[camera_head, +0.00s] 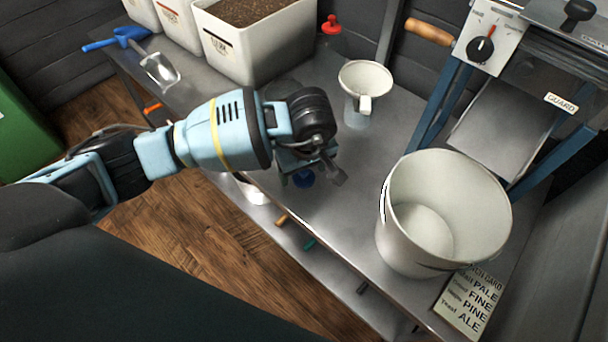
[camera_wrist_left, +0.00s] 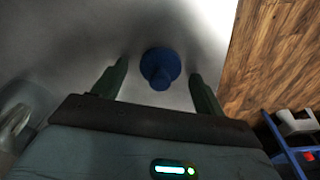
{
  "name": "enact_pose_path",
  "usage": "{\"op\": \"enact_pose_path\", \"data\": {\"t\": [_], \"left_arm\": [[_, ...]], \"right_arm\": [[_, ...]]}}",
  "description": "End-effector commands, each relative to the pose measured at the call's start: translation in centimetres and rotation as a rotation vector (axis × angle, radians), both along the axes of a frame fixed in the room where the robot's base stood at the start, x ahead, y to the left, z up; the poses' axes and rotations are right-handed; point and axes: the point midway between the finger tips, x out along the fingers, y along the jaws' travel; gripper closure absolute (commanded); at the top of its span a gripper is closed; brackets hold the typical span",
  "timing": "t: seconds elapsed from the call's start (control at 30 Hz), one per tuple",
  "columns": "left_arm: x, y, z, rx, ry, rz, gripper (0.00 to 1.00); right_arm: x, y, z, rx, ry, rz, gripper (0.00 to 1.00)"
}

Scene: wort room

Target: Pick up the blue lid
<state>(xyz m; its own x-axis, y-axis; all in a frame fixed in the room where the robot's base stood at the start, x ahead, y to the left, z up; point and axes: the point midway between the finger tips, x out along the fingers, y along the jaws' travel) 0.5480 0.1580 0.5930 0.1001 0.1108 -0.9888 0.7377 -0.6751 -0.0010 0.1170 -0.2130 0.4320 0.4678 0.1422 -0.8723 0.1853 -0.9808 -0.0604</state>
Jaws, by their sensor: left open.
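The blue lid (camera_wrist_left: 160,68) lies on the steel table top in the left wrist view, a round disc with a knob in its middle. In the head view a small part of the blue lid (camera_head: 303,178) shows just below my left gripper (camera_head: 312,172). My left gripper also shows in the left wrist view (camera_wrist_left: 158,82), with its two fingers open and apart. The lid lies ahead of the fingers and between their lines, with nothing gripped. How high the fingers are above the table is hard to tell. My right gripper is not in view.
A white bucket (camera_head: 398,235) stands right on the steel table (camera_head: 335,225). A funnel (camera_head: 365,78) and a red-topped bottle (camera_head: 331,38) stand behind the gripper. Grain bins (camera_head: 235,50) and a blue scoop (camera_head: 125,36) are at the back left. The table's front edge is close by.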

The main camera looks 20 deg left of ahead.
Motion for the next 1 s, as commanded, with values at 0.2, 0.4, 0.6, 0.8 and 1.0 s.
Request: {"op": "enact_pose_path", "data": {"t": [0.2,0.4,0.6,0.8,1.0], "left_arm": [[0.0,0.0,0.1,-0.001,-0.001,0.000,0.40],[0.0,0.0,0.1,-0.001,-0.001,0.000,0.66],[0.0,0.0,0.1,-0.001,-0.001,0.000,0.76],[0.0,0.0,0.2,0.000,-0.001,0.000,0.76],[0.1,0.0,1.5,0.000,-0.005,-0.001,0.76]], "right_arm": [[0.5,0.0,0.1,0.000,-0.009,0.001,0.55],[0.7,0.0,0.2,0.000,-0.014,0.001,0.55],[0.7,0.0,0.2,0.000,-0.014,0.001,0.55],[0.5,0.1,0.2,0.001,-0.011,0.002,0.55],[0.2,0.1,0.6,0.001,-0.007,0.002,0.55]]}}
